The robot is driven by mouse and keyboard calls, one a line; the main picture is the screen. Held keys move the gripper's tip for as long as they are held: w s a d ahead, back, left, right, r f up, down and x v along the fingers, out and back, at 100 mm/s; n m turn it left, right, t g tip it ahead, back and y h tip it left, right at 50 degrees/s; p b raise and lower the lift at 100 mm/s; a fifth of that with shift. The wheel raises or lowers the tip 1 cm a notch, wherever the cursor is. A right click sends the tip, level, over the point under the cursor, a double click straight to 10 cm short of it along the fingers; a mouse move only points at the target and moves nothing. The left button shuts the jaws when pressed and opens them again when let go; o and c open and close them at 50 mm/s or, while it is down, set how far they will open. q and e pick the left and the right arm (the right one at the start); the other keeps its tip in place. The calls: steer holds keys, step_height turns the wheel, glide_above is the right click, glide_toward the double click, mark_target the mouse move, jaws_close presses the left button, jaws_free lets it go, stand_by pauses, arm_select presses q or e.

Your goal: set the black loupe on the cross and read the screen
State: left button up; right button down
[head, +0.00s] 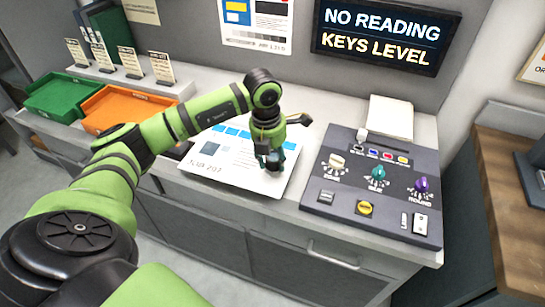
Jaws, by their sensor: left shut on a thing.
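My left gripper (270,150) points down over the right part of a white printed sheet (222,168) on the counter. It is shut on a small dark thing at its tips, which looks like the black loupe (273,163). I cannot tell whether the loupe touches the sheet. The sheet has a row of blue patches and a dark square. No cross can be made out; the gripper and arm hide part of the sheet. The wall screen (380,35) reads "NO READING" and "KEYS LEVEL". My right gripper is not in view.
A dark control panel (340,205) with white, teal and purple knobs and a yellow button lies right of the sheet. An orange tray (125,108) and a green tray (65,97) stand at left. A wooden surface (515,165) is at far right.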

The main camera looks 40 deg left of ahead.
arm_select(q)
steer(key=shift+f+b, duration=0.3)
stand_by(0.9)
steer(key=shift+r+p, duration=0.9)
steer(key=shift+r, duration=0.65)
